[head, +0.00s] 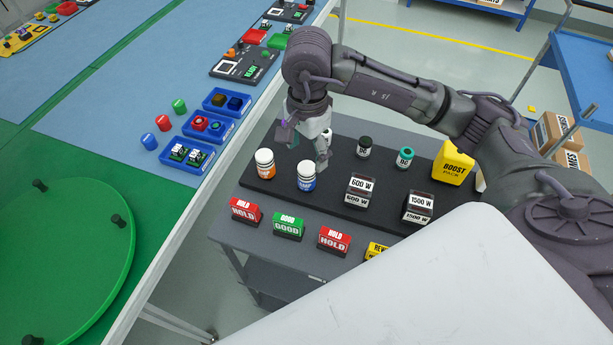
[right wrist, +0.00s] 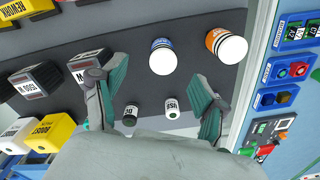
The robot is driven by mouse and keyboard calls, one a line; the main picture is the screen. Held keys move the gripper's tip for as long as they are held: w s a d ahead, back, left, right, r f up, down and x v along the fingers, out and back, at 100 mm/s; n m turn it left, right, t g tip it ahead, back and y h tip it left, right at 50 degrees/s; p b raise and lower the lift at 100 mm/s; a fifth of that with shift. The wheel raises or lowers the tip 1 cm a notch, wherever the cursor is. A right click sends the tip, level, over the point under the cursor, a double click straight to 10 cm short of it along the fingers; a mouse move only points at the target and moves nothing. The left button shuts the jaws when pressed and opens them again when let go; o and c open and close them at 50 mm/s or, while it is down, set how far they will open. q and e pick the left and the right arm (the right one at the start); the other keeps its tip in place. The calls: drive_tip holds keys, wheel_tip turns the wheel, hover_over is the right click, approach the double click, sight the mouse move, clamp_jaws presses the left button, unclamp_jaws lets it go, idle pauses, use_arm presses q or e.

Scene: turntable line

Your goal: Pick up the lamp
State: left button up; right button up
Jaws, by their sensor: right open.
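No thing reads clearly as a lamp; I cannot tell which labelled item it is. Two white-topped cylinders stand upright on the black board (head: 265,186): an orange-banded one (head: 264,164) and a blue-banded one (head: 306,176). In the right wrist view the blue one (right wrist: 163,57) and orange one (right wrist: 227,46) lie beyond the fingertips. My right gripper (head: 309,150) is open above the board, just behind the blue cylinder. In the right wrist view its fingers (right wrist: 158,98) are spread, with nothing held. Small jars marked DC (right wrist: 129,117) and USB (right wrist: 172,108) show between them. My left gripper is out of view.
Dark blocks marked 600 W (head: 360,190) and 1500 W (head: 418,207), a teal-capped jar (head: 404,157) and a yellow BOOST box (head: 453,162) share the board. A green turntable (head: 70,245) is left.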

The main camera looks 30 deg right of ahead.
sight(307, 167)
wheel_tip(307, 167, down, 5)
drive_tip(key=shift+f+p, duration=0.1)
drive_tip(key=shift+p, duration=0.3)
drive_tip(key=f, duration=0.1)
drive_tip(key=f+p, duration=0.1)
drive_tip(key=f, duration=0.1)
drive_tip(key=w+f+p, duration=0.1)
drive_tip(key=shift+d+f, duration=0.3)
drive_tip(key=shift+f, duration=0.4)
drive_tip(key=shift+r, duration=0.1)
drive_tip(key=c, duration=1.3)
drive_tip(key=shift+c, duration=0.2)
